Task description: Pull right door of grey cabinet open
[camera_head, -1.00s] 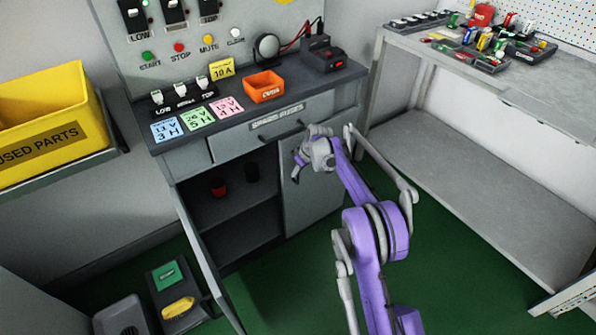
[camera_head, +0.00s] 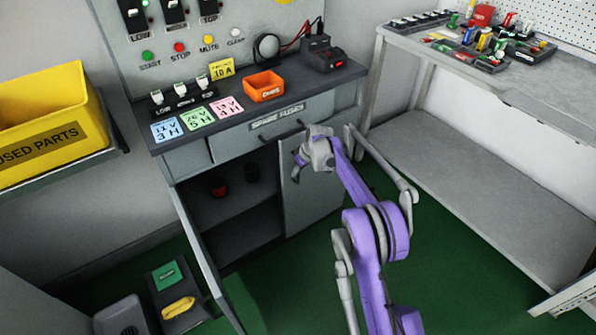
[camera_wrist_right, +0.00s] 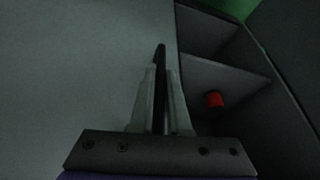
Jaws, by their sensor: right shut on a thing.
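The grey cabinet (camera_head: 183,170) stands below the panel. Its left door (camera_head: 204,262) is swung open and shows the dark inside with shelves. Its right door (camera_head: 312,200) looks closed, or nearly so. My right gripper (camera_head: 298,172) is at the upper left part of the right door. In the right wrist view my gripper (camera_wrist_right: 161,105) is shut on a thin dark upright handle (camera_wrist_right: 160,62) of that door (camera_wrist_right: 70,70). The head view hides most of the handle behind the gripper. My left gripper is not in view.
A spare-fuses drawer (camera_head: 270,127) is above the doors. A grey bench (camera_head: 480,190) stands at right. Green floor (camera_head: 300,275) is clear before the right door.

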